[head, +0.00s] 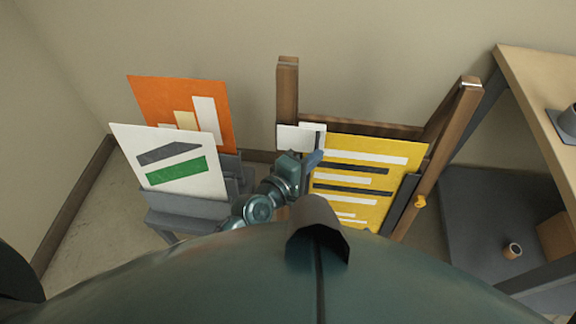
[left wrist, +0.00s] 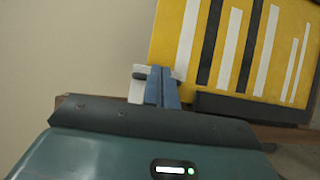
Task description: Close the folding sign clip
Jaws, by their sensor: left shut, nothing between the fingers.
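The yellow sign (head: 365,175) with white and dark stripes stands upright in a wooden frame (head: 288,95). A white plate, apparently part of the clip (head: 297,138), is at the sign's upper left corner. In the left wrist view the white piece (left wrist: 137,88) with a grey bar shows beside and behind my fingers. My left gripper (head: 315,158) is shut and empty, its blue fingertips (left wrist: 162,86) close to this piece. I cannot tell whether they touch it, nor the clip's exact angle. My right gripper is not in view.
A grey rack (head: 185,205) holds an orange board (head: 180,105) and a white board (head: 170,160) at left. A wooden-topped table (head: 535,80) stands at right. The wall is close behind.

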